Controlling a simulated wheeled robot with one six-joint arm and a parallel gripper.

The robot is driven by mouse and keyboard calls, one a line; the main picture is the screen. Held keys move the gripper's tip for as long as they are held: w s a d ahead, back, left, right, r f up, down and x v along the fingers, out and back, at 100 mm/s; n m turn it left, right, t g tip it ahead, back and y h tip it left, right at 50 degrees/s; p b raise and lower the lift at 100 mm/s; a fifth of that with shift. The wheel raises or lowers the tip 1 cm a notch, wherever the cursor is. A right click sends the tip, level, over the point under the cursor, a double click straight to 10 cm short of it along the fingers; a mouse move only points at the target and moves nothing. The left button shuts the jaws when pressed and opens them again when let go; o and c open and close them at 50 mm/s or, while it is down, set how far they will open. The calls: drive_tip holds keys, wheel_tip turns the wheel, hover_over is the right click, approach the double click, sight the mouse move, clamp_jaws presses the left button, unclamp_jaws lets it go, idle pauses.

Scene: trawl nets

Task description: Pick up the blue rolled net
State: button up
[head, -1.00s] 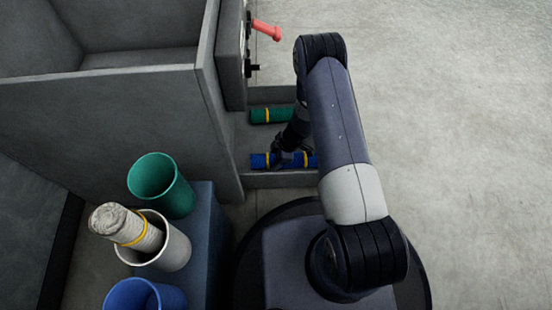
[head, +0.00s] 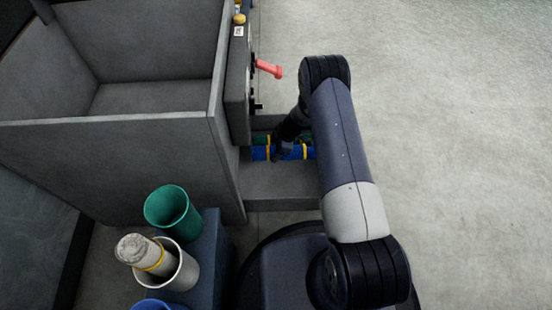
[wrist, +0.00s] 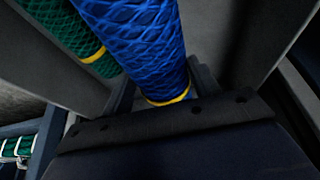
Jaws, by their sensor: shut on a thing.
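The blue rolled net (head: 261,154) has yellow bands and lies crosswise in my gripper (head: 284,152) in the head view.
A grey tray (head: 280,185) lies under the nets, beside a large grey bin (head: 110,165). A panel with a red lever (head: 268,68) stands behind. At the lower left are a green cup (head: 172,210), a white cup (head: 178,268) holding a white rolled net (head: 143,253), and a blue cup (head: 155,306).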

drive_tip(key=w, duration=1)
drive_tip(key=shift+d, duration=0.15)
drive_tip(key=shift+w+r, duration=0.1)
drive_tip(key=shift+r, duration=0.05)
